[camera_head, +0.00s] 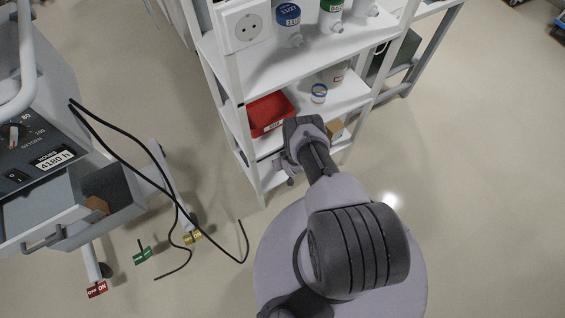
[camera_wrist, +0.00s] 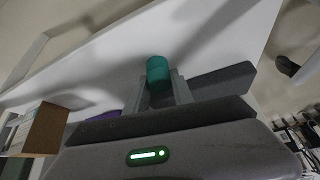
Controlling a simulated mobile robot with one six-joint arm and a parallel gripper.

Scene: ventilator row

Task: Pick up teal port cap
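The teal port cap (camera_wrist: 158,69) is a small teal cylinder in the middle of the wrist view. My gripper (camera_wrist: 160,88) has its two grey fingers close together, one on each side of the cap's lower part. The fingers look shut on it, with no clear gap seen. A white shelf surface lies behind the cap; I cannot tell whether the cap touches it. In the head view my gripper (camera_head: 290,162) is at the lower part of the white shelf rack, and the cap is hidden behind my arm.
The white rack (camera_head: 258,95) holds a red bin (camera_head: 268,113), a blue-rimmed jar (camera_head: 319,93) and, above, bottles with blue (camera_head: 288,14) and green labels. A brown box (camera_wrist: 40,130) is left of my gripper. The ventilator (camera_head: 38,110) and loose black cables (camera_head: 150,180) are at left. Open floor lies right.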

